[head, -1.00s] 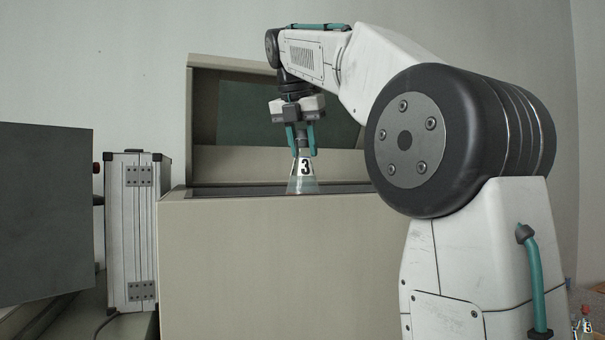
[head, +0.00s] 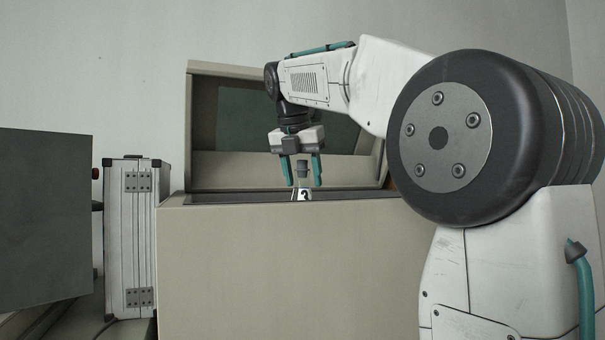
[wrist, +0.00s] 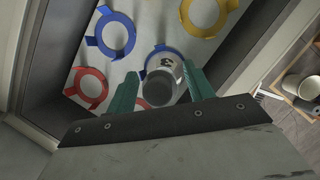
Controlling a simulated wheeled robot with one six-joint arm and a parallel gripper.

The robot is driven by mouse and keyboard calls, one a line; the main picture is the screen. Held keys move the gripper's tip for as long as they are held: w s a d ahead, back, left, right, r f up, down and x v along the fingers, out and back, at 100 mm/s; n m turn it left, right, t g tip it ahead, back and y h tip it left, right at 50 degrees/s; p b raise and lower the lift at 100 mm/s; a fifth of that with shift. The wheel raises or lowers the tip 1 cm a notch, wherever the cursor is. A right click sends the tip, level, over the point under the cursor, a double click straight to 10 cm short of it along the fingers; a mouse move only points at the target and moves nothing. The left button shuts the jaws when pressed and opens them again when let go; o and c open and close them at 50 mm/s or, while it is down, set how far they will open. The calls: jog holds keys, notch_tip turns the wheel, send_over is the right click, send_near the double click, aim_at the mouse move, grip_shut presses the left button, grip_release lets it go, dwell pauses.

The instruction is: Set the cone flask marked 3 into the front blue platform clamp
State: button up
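The cone flask marked 3 (head: 302,195) stands upright inside the open box-like machine, its lower part hidden by the front wall in the head view. In the wrist view the flask (wrist: 167,68) sits over a blue clamp ring (wrist: 160,47), whose arc shows around its far side. The flask hides most of that ring, so how deep it sits is unclear. My gripper (head: 302,184) is open, with a teal finger on either side of the dark-topped neck and gaps visible between.
Another blue ring (wrist: 113,37), a yellow ring (wrist: 203,14) and a red ring (wrist: 88,86) lie on the platform (wrist: 150,18). The machine's front wall (head: 285,260) and raised lid (head: 230,170) enclose the space. A metal case (head: 130,235) stands at left.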

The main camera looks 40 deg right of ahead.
jog(key=shift+r, duration=0.55)
jog(key=v, duration=1.1)
jog(key=shift+r, duration=0.2)
jog(key=shift+a, duration=0.15)
